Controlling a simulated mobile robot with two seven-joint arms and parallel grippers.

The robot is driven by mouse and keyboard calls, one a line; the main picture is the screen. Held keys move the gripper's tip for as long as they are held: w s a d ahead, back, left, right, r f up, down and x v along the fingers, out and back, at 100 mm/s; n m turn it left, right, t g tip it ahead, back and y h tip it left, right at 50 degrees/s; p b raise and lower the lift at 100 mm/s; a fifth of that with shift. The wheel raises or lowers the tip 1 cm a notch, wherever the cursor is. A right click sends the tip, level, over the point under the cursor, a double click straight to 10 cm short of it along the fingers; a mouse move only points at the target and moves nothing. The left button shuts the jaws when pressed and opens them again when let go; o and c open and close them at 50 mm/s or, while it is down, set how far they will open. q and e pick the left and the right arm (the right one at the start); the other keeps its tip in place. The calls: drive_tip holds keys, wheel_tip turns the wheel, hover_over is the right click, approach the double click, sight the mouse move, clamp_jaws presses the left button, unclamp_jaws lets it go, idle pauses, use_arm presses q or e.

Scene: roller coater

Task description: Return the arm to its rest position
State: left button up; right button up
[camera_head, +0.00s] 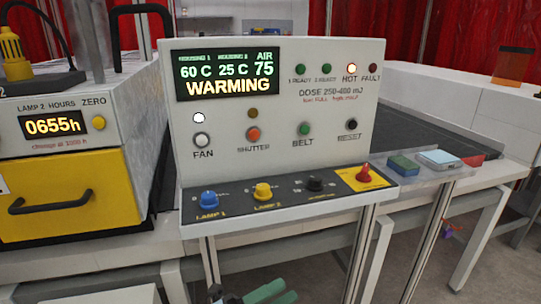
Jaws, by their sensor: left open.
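My left gripper (272,294) shows at the bottom edge, in front of and below the control panel (275,120). Only its green fingers show, and they are open with nothing seen between them. The rest of the gripper is cut off by the frame. It is apart from the panel's knobs. The panel's display (226,74) reads WARMING, with 60 C, 25 C and AIR 75. The HOT lamp (351,69) is lit pale. My right gripper is not in view.
A blue knob (208,199), yellow knob (262,190), black knob (314,183) and red switch (364,173) stand on the panel's ledge. A yellow drawer (60,195) is at left. A dark conveyor belt (412,130) and small coloured blocks lie at right. Metal legs stand below.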

use_arm(q)
drive_tip(key=s+a+f+n+t+y+p, duration=0.1)
drive_tip(key=s+a+f+n+t+y, duration=0.25)
drive_tip(key=a+f+n+y, duration=0.5)
drive_tip(key=s+a+f+n+t+y, duration=0.2)
drive_tip(key=a+f+n+t+y, duration=0.3)
drive_tip(key=f+n, duration=0.7)
drive_tip(key=s+a+f+n+g+y, duration=0.3)
drive_tip(key=s+a+f+n, duration=0.1)
drive_tip(key=s, duration=0.6)
drive_tip(key=s+a+f+n+g+y, duration=0.3)
drive_tip(key=s+a+f+n+g, duration=0.1)
drive_tip(key=s+f+n, duration=0.3)
drive_tip(key=s+n, duration=0.1)
drive_tip(key=s, duration=0.1)
drive_tip(key=shift+s+p, duration=0.4)
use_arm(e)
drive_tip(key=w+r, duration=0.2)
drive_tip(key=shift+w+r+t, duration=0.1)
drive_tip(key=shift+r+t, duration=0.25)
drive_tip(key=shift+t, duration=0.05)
